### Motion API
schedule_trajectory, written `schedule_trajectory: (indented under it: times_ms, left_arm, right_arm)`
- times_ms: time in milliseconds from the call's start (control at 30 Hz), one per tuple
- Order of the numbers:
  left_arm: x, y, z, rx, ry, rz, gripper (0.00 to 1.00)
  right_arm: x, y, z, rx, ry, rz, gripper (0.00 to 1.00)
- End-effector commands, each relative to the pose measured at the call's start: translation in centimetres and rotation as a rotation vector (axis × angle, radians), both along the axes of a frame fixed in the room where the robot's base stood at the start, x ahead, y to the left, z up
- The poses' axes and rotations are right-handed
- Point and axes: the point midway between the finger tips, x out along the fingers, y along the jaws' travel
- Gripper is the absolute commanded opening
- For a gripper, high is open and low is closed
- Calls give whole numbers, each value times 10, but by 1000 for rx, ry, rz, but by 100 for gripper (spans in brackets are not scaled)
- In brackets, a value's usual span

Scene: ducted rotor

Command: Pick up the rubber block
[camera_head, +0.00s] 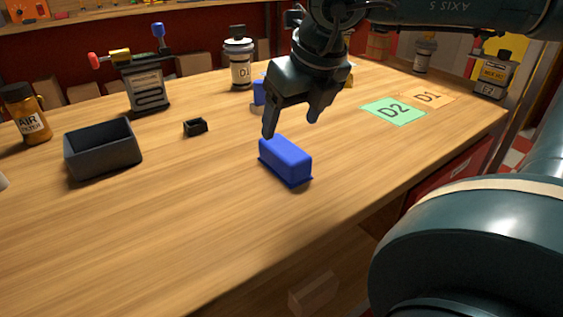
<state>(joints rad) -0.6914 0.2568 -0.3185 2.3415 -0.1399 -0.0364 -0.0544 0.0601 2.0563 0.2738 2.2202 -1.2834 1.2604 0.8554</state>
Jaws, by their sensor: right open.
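A blue block (286,161), which appears to be the rubber block, lies on the wooden table near its front edge. It is oblong, with a thin flange along its bottom. My right gripper (291,124) is open, with its fingers pointing down, just above and behind the block. No contact with the block is visible, and nothing shows between the fingers. My left gripper is not in view.
A black open bin (103,152) and a small black open box (195,127) stand to the left. Behind my gripper, another blue item (258,92) is partly hidden. Bottles and a black stand (146,88) line the back. Green D2 (394,111) and orange D1 (428,97) cards lie right.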

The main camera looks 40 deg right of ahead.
Motion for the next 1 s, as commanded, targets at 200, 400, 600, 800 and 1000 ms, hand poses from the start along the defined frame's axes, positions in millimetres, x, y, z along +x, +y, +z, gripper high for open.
schedule_trajectory:
  times_ms: [200, 400, 600, 800, 1000]
  left_arm:
    - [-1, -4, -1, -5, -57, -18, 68]
    - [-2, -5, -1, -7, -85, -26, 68]
    - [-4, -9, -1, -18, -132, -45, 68]
    - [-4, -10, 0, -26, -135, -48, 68]
    - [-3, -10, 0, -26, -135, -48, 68]
  right_arm:
    - [12, -2, -31, 2, 3, 1, 71]
    - [17, -4, -46, 4, 3, 1, 71]
    - [27, -10, -75, 5, 5, 1, 71]
    - [32, -10, -83, 5, 0, 2, 71]
    - [32, -10, -82, 5, 0, 2, 71]
